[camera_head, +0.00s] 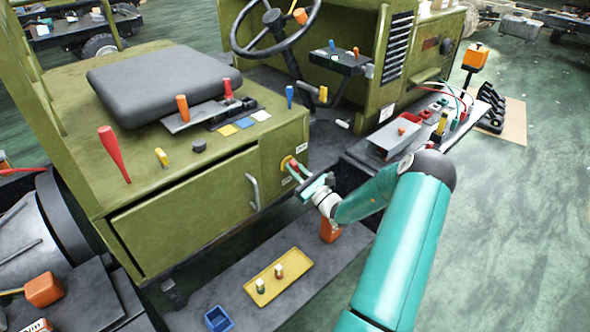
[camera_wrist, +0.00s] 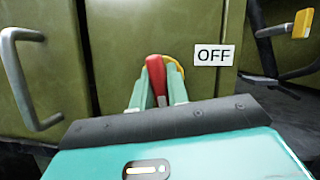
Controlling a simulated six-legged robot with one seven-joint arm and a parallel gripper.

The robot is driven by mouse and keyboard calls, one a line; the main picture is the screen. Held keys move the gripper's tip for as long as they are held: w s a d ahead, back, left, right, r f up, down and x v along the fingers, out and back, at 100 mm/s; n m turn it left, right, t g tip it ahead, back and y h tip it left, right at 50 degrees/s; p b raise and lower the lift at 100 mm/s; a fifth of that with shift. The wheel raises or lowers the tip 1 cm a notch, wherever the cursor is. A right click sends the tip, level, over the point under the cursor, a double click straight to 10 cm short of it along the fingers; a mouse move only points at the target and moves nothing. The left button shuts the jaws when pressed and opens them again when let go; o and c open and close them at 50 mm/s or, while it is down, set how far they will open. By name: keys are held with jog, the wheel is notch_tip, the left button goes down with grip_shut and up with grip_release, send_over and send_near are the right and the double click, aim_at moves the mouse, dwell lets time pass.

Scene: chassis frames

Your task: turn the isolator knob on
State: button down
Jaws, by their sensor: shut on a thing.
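The isolator knob is a red handle (camera_wrist: 156,75) on a yellow round base (camera_wrist: 176,72), set on the olive side panel of the vehicle. In the head view the red knob (camera_head: 293,164) shows just beyond my fingers. My gripper (camera_wrist: 157,92) is shut on the red handle, with one teal finger on each side of it. The handle stands roughly upright in the wrist view. A white label reading OFF (camera_wrist: 213,55) is just right of the base. In the head view my gripper (camera_head: 297,172) reaches the panel from the right. The fingers hide part of the base.
A metal door handle (camera_head: 253,191) is left of the knob. Below are a grey step with a yellow tray (camera_head: 268,298), a blue bin (camera_head: 218,318) and an orange object (camera_head: 330,230). A grey bench with a box (camera_head: 392,140) stands to the right.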

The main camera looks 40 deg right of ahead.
jog(key=shift+s+m+h, duration=0.1)
jog(key=shift+m+h, duration=0.7)
jog(key=shift+m, duration=0.9)
jog(key=c, duration=1.4)
grip_release()
jog(key=v, duration=1.3)
jog(key=shift+s+f, duration=0.3)
jog(key=shift+a, duration=0.1)
